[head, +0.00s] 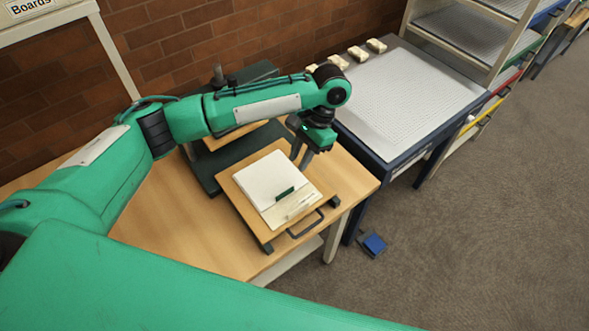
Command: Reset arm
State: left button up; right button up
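My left arm reaches in from the left over the wooden table. Its gripper (301,156) points down at the back right corner of a wooden board (322,186) that carries white sheets (268,176). The two dark fingers show apart with nothing seen between them. I cannot tell whether the fingertips touch the board. My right gripper is not in view.
The board has a dark handle (306,224) and sits on the wooden table (180,232). A blue-framed table with a white gridded top (410,100) stands to the right, with several pale blocks at its back edge. A blue object (374,243) lies on the open carpet.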

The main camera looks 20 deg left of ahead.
pick_arm(q)
jog(key=shift+w+d+r, duration=0.1)
jog(key=shift+r, duration=0.3)
